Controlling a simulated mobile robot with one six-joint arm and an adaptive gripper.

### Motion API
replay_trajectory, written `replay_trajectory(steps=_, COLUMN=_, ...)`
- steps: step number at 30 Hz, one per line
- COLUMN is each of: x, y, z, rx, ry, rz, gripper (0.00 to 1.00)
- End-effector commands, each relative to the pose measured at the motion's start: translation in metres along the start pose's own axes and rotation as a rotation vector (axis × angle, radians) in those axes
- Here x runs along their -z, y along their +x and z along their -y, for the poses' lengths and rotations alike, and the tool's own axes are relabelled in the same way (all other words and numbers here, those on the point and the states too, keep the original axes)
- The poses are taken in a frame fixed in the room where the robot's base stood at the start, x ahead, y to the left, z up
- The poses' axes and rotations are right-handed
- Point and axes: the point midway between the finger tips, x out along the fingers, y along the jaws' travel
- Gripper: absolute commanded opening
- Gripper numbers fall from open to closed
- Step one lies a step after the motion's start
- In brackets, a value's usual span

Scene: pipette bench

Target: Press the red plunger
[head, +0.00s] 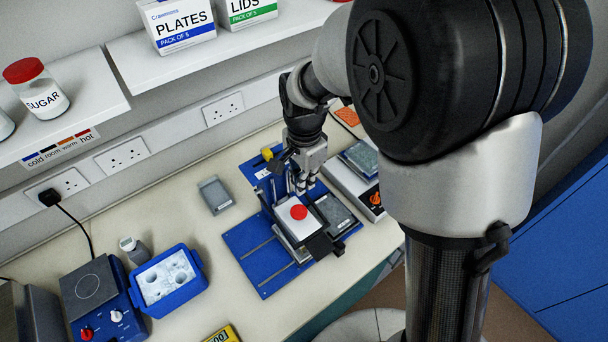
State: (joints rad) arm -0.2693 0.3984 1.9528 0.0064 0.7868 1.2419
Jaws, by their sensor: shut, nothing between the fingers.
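The red plunger (298,212) is a round red button on top of a white block (301,229). The block is part of a device on a blue base plate (247,241) on the bench. My gripper (300,188) points down just behind the red plunger in the head view. It is shut with nothing held. It appears apart from the plunger, but the height between them is hard to judge. The fingertips are small and partly lost among the device's dark parts.
A grey plate (215,195) lies left of the device. A white instrument (352,185) stands close on the right. A blue ice box (166,280) and a hotplate (97,297) are at the left. Shelves with boxes (180,22) and a sugar jar (36,87) overhang the back.

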Motion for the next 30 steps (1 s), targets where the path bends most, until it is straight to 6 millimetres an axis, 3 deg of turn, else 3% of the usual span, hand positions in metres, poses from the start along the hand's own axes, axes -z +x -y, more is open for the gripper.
replay_trajectory(steps=6, x=0.000, y=0.049, z=-0.001, rx=-0.004, ry=0.000, rz=0.001, gripper=0.00)
replay_trajectory(steps=12, x=0.000, y=0.078, z=-0.001, rx=-0.003, ry=0.000, rz=0.001, gripper=0.00)
replay_trajectory(steps=30, x=0.000, y=0.093, z=0.000, rx=0.000, ry=0.000, rz=0.000, gripper=0.00)
